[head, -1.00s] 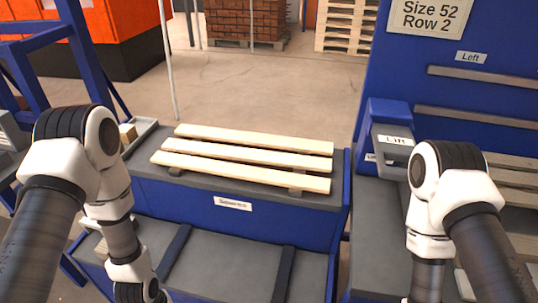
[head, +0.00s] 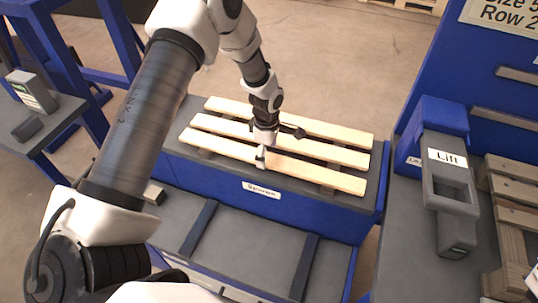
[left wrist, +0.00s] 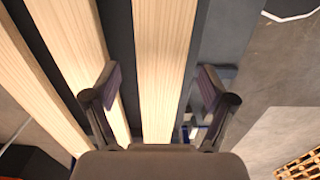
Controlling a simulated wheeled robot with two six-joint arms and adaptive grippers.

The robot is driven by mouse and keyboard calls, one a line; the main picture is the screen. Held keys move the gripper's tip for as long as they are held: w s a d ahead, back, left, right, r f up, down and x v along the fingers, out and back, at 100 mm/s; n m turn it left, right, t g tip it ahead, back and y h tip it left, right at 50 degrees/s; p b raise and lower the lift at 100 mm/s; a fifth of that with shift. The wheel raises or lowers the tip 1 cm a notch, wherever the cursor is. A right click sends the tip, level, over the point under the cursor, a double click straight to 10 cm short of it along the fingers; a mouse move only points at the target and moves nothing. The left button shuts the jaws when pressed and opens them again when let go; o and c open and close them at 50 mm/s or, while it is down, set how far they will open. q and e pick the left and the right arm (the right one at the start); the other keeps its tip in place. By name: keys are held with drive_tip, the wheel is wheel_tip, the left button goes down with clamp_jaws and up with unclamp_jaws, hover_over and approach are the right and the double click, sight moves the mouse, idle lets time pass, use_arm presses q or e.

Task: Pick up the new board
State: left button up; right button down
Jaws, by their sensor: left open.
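Three pale wooden boards lie side by side on the grey-topped blue bench (head: 375,207): a far board (head: 335,131), a middle board (head: 330,154) and a near board (head: 320,175). Which one is the new board I cannot tell. My left gripper (head: 280,146) points down over the middle of the boards, open and empty. In the left wrist view a board (left wrist: 163,60) runs between the two open fingers, with two more boards to its left. Whether the fingers touch wood is not clear. My right gripper is out of view.
Dark strips (head: 197,228) cross the lower front shelf. At right stand a grey handled device (head: 448,190) labelled "Lift" and a wooden pallet (head: 515,190). A blue frame (head: 95,40) and a side table (head: 50,125) stand at left. Floor behind the bench is clear.

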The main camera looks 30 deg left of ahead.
use_arm(q)
drive_tip(key=shift+a+f, duration=0.1)
drive_tip(key=shift+f, duration=0.55)
drive_tip(key=shift+s+r, duration=0.1)
drive_tip(key=c, duration=1.4)
